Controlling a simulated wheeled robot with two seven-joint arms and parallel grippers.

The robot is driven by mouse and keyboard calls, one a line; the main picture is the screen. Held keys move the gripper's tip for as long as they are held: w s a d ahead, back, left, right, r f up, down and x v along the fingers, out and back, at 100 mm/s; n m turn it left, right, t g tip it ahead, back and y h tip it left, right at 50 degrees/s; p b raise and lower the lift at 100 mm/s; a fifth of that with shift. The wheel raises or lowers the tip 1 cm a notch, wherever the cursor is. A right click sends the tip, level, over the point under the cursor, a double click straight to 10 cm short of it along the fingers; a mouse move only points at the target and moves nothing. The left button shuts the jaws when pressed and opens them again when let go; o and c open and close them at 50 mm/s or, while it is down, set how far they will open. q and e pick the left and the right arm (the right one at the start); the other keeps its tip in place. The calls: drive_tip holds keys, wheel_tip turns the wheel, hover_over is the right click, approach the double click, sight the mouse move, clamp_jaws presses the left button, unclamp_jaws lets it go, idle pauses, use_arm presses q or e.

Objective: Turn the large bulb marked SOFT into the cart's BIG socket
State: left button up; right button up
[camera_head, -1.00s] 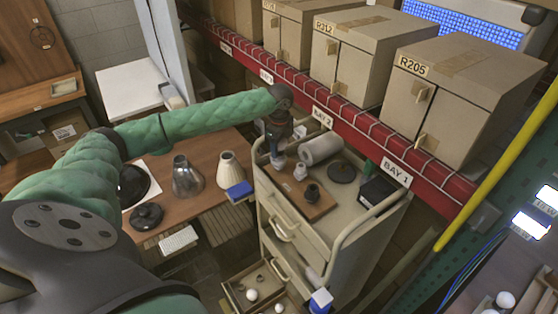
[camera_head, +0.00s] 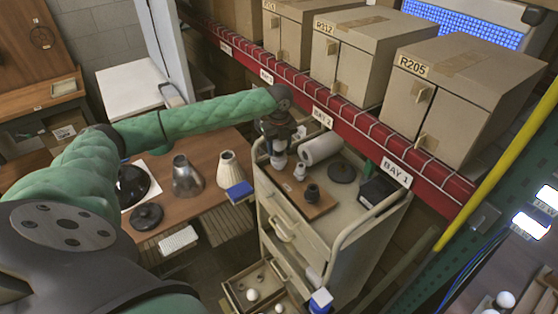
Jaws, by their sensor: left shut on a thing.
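My left gripper (camera_head: 278,140) is at the end of the green arm, over the far left part of the cart's top. It is shut on a white bulb (camera_head: 279,160), which hangs below the fingers over a brown board (camera_head: 318,207) on the cart (camera_head: 350,240). The bulb's marking is too small to read. On the board stand a small pale fitting (camera_head: 299,172) and a dark socket (camera_head: 312,194). Which one is BIG cannot be read. Whether the bulb touches anything below it cannot be told. My right gripper is not in view.
A white roll (camera_head: 321,149), a dark disc (camera_head: 342,172) and a black box (camera_head: 378,190) share the cart top. Lampshades (camera_head: 187,176) stand on the wooden table to the left. An open drawer (camera_head: 262,287) holds bulbs. The red shelf rail (camera_head: 335,112) runs close behind the cart.

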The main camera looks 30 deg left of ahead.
use_arm(q)
drive_tip(key=shift+m, duration=0.6)
drive_tip(key=o, duration=0.9)
